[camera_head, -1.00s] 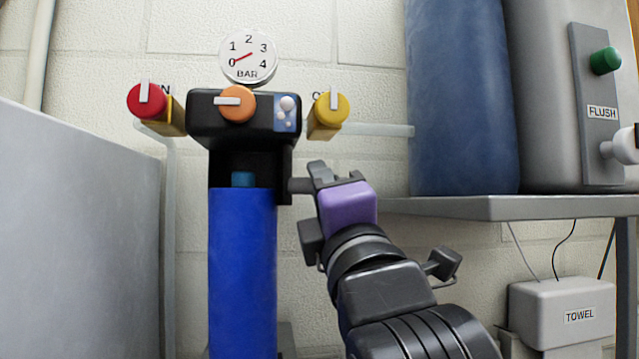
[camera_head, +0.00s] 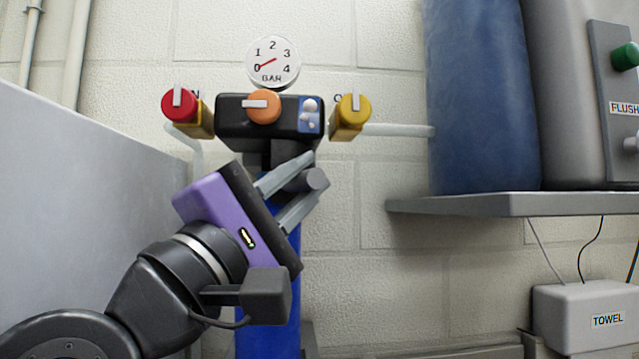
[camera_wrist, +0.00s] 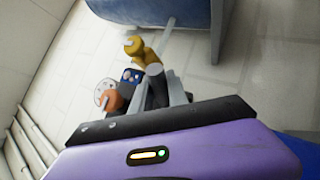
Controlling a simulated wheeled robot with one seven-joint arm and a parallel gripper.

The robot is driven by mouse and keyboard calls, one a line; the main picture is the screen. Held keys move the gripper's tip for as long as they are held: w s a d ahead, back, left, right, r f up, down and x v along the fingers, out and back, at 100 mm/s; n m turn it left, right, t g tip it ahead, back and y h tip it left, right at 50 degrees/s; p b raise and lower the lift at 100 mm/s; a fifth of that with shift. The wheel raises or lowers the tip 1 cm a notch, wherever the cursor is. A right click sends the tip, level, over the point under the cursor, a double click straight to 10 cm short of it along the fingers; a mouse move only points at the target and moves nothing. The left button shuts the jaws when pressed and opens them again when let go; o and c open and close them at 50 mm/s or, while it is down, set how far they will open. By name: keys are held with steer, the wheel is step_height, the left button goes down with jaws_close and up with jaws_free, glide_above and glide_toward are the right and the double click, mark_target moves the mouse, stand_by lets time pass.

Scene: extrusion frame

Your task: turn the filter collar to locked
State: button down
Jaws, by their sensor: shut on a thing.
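The filter unit has a black head (camera_head: 230,118) with an orange knob, above a blue filter bowl (camera_head: 268,320). A short grey handle (camera_head: 313,180) sticks out below the head, apparently from the collar. My gripper (camera_head: 303,183) comes from the lower left, with its purple body across the bowl. Its two grey fingers are shut on the handle, one above and one below it. In the wrist view, the grey handle (camera_wrist: 154,70) shows at the fingers. The collar itself is mostly hidden behind my gripper.
A red knob (camera_head: 180,104) and a yellow knob (camera_head: 352,108) flank the head, with a gauge (camera_head: 272,62) above reading near 0. A grey panel (camera_head: 80,210) stands close at left. A grey shelf (camera_head: 500,204) carries a blue tank at right.

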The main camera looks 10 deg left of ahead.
steer(key=shift+s+a+m+g+h, duration=0.2)
steer(key=shift+a+m+g+h, duration=0.2)
steer(key=shift+h, duration=0.35)
steer(key=shift+s+a+m+g+h, duration=0.25)
steer(key=shift+g+h, duration=0.25)
steer(key=shift+h, duration=0.25)
steer(key=c, duration=1.3)
jaws_free()
steer(key=shift+w, duration=0.1)
steer(key=shift+d, duration=0.1)
